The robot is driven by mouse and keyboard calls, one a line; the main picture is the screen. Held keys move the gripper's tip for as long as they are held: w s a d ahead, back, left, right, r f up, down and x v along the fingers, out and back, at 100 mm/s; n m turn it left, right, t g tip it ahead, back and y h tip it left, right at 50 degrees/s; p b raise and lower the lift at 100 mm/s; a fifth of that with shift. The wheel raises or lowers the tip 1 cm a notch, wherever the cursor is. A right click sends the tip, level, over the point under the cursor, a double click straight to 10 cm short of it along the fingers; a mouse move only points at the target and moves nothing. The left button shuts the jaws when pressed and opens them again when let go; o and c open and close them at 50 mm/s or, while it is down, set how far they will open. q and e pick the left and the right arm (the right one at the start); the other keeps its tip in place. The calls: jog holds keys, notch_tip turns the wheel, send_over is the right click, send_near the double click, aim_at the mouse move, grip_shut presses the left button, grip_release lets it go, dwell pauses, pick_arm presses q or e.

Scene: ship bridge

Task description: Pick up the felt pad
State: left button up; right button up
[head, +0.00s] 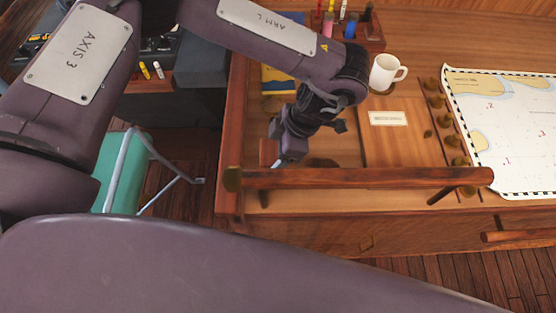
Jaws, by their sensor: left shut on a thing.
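My left gripper (288,158) points down over the left end of the wooden chart table (405,150), just behind the front rail. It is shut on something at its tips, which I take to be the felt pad. The fingers and the rail hide most of it, so its shape and colour cannot be made out. A dark patch, perhaps a shadow, lies on the table just right of the fingertips. My right gripper is not in view.
A wooden rail (370,178) runs along the table's front edge. A white mug (386,72), a labelled panel (388,118), a row of brass knobs (447,121) and a chart (510,130) are to the right. A pen rack (368,36) stands behind. A green chair (120,172) is left.

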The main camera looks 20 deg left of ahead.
pick_arm(q)
notch_tip(320, 180, up, 11)
jog(key=b, duration=0.1)
jog(key=shift+r+b, duration=0.15)
jog(key=shift+b, duration=0.25)
